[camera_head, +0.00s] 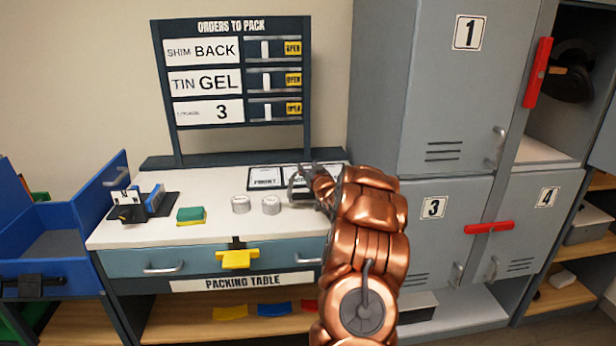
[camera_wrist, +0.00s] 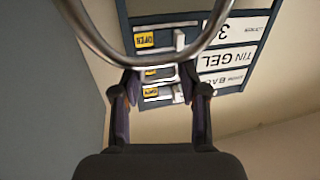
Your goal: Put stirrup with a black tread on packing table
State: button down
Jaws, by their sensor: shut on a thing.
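My gripper (camera_head: 314,186) is low over the right side of the packing table (camera_head: 130,232), by the dark-edged cards. In the wrist view my gripper (camera_wrist: 160,78) is shut on a curved metal bar, the stirrup (camera_wrist: 150,62), whose loop runs up out of the picture. In the head view the stirrup (camera_head: 297,189) shows as a small grey loop at the fingertips, partly hidden by my gripper. Its tread is not visible, so I cannot tell its colour. I cannot tell whether the stirrup touches the tabletop.
Two round tins (camera_head: 240,204) and a green-yellow sponge (camera_head: 191,215) stand on the table, with a black-and-blue holder (camera_head: 145,203) at left. The orders board (camera_head: 235,75) rises behind. Grey lockers (camera_head: 440,100) stand close on the right. A blue bin (camera_head: 50,235) is at left.

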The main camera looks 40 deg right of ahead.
aim_at(309, 197)
jog(key=shift+w+f+p, duration=0.15)
jog(key=shift+f+p, duration=0.3)
jog(key=shift+f, duration=1.2)
jog(key=shift+f, duration=0.25)
jog(key=c, duration=0.6)
grip_release()
jog(key=shift+r, duration=0.15)
jog(key=shift+s+a, duration=0.15)
jog(key=shift+s, duration=0.3)
jog(key=b+v, duration=0.2)
jog(key=v, duration=0.9)
jog(key=shift+a, duration=0.1)
